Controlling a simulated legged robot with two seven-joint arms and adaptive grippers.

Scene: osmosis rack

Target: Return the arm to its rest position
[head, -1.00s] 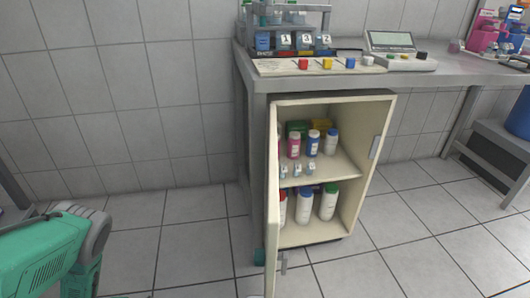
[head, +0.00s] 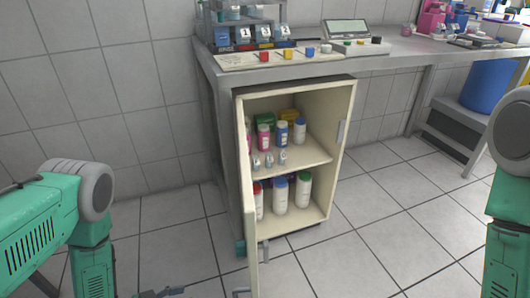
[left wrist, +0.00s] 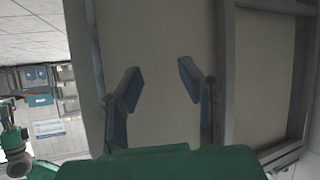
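My left gripper (left wrist: 159,75) shows in the left wrist view with its two fingers apart and nothing between them. A plain cream panel fills the view behind the fingers; I cannot tell whether they touch it. In the head view my left arm (head: 70,215) comes in from the left, well apart from the cabinet; small dark parts at the bottom edge may be its gripper. My right arm (head: 508,200) shows at the right edge, but its gripper is out of view.
A cream cabinet (head: 340,100) stands under the bench (head: 215,70), its door (head: 249,200) swung open toward me. Several bottles fill its shelves. A rack and control panel (head: 240,62) stand on the bench. A blue bin (head: 488,85) is at right. Tiled floor is open.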

